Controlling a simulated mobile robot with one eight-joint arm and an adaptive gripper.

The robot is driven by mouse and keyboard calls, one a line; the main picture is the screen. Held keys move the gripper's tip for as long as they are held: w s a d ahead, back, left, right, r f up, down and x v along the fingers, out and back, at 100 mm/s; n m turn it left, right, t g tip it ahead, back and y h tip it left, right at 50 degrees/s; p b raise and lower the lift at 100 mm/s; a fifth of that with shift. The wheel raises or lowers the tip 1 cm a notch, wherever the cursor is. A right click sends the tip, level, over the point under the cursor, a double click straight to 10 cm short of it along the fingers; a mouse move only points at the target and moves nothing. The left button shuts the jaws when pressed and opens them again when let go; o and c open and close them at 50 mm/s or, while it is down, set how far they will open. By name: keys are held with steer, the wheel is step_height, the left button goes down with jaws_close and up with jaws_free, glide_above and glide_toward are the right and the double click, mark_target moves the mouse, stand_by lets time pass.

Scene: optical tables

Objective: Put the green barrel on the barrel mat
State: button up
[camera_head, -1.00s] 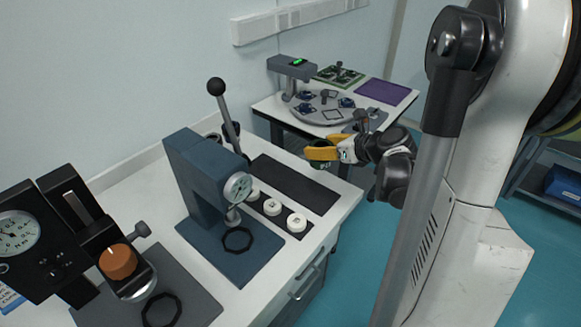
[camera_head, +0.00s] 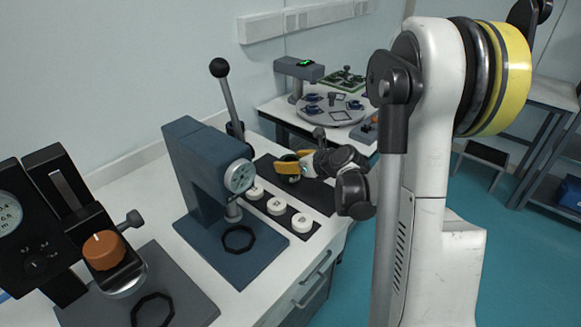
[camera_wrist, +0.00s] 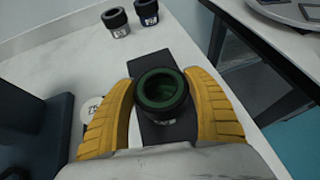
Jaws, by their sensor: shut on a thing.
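The green barrel (camera_wrist: 162,97) is a short black cylinder with a green inside and a small white label. My gripper (camera_wrist: 160,80) has its yellow fingers on both sides of the barrel and is shut on it, with the barrel's open top facing the wrist camera. In the head view my gripper (camera_head: 287,170) holds the barrel over the plain dark mat (camera_head: 322,196) on the white bench. The mat (camera_wrist: 165,137) shows below and around the barrel in the wrist view. I cannot tell if the barrel touches the mat.
White discs (camera_head: 276,206) lie on a dark strip beside the mat. A blue press (camera_head: 205,170) with a tall lever stands left of it. Two dark labelled barrels (camera_wrist: 116,22) (camera_wrist: 147,12) stand beyond the mat. A round platform (camera_head: 335,112) is on the back table.

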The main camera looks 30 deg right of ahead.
steer(key=shift+f, duration=0.25)
steer(key=o, duration=1.4)
steer(key=shift+r, duration=0.1)
steer(key=shift+r, duration=0.25)
steer(key=p+v, duration=0.4)
steer(key=v, duration=0.8)
steer(key=shift+s+f, duration=0.1)
